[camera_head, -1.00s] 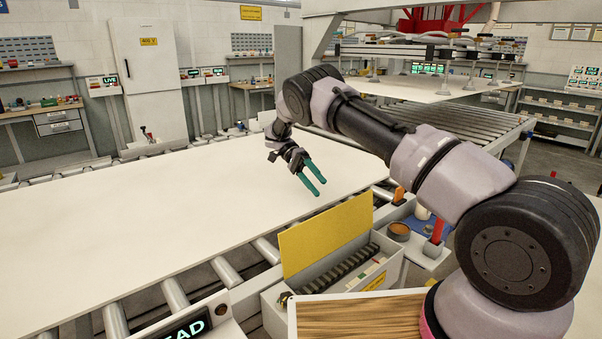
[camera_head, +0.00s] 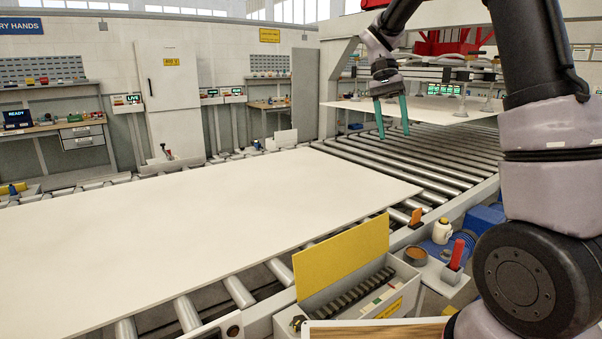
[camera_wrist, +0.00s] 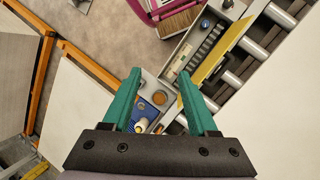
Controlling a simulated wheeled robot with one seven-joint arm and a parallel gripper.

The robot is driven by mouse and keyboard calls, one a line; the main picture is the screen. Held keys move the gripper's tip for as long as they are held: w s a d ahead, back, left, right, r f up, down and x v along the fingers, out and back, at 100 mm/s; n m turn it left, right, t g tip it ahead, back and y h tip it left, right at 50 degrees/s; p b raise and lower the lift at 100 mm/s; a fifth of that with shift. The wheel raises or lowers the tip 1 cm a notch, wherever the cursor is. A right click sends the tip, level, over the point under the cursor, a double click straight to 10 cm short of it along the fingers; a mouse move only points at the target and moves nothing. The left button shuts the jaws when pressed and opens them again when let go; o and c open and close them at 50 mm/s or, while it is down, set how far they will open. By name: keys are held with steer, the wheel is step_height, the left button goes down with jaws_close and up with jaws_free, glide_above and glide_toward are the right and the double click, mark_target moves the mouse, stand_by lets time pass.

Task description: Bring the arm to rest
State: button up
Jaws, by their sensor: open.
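My gripper (camera_head: 392,118) is at the upper right of the head view, raised above the roller conveyor. Its two green fingers point down and stand apart with nothing between them. In the wrist view the green fingers (camera_wrist: 165,98) are also spread and empty. My arm rises at the right of the head view and bends at the top, partly out of frame.
A large white board (camera_head: 200,215) lies on the rollers (camera_head: 400,170). Another board (camera_head: 420,110) sits under the suction gantry behind my gripper. A parts box (camera_head: 350,300) with a yellow lid stands in front, beside a red-handled lever (camera_head: 456,255) and a white bottle (camera_head: 442,232).

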steer(key=s+d+r+t+y, duration=0.1)
steer(key=s+r+t, duration=0.2)
steer(key=s, duration=0.6)
steer(key=s+d+r+n+t+y, duration=0.1)
steer(key=s+r+t+y, duration=0.1)
steer(key=s+t, duration=0.6)
steer(key=shift+s+r+t, duration=0.3)
steer(key=shift+s+r, duration=0.4)
steer(key=shift+s, duration=0.45)
